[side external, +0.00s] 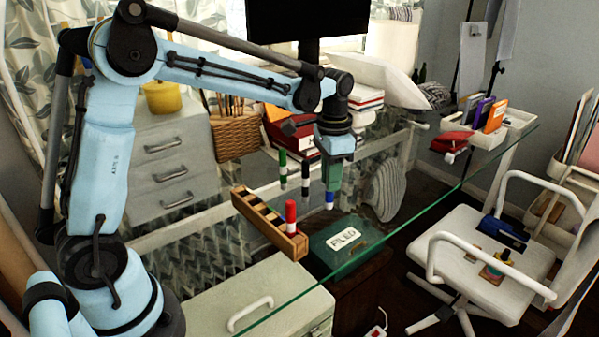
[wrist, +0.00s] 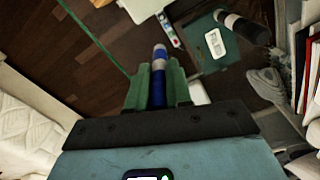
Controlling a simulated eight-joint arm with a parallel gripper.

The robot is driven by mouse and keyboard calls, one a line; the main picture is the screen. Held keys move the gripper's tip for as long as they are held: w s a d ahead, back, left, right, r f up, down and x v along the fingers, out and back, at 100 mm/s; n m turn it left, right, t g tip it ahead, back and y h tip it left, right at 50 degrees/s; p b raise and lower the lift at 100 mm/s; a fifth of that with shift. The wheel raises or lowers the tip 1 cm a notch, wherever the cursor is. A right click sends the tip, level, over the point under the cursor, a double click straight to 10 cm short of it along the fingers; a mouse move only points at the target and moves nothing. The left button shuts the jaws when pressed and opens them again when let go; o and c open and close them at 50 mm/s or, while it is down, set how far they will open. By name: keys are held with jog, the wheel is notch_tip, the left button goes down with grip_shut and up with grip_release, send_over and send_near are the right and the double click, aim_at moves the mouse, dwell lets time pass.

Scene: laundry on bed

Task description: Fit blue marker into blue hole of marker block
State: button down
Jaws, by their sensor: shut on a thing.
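My gripper (side external: 332,184) is shut on the blue marker (side external: 329,201), which points downward with its white band and blue end below the fingers. In the wrist view the blue marker (wrist: 159,62) sticks out between the green fingers (wrist: 157,88). The wooden marker block (side external: 270,236) lies on the glass desk, to the left of my gripper and nearer the camera. A red marker (side external: 291,213) stands upright at its near end. The block's hole colours cannot be made out, and the block is not seen in the wrist view.
A green marker (side external: 283,166) and a black marker (side external: 306,172) stand upright on the glass left of my gripper; the black one (wrist: 240,26) also shows in the wrist view. A green box marked FILED (side external: 342,240) is below the glass.

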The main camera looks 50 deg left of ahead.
jog(key=s+d+r, duration=0.4)
jog(key=d+r, duration=0.4)
jog(key=r, duration=0.3)
jog(key=n, duration=0.2)
send_over(266, 220)
jog(key=w+d, duration=0.2)
notch_tip(266, 220, down, 11)
jog(key=shift+s+f, duration=0.15)
jog(key=shift+f, duration=2)
jog(key=shift+f, duration=0.15)
jog(key=c, duration=1.3)
grip_release()
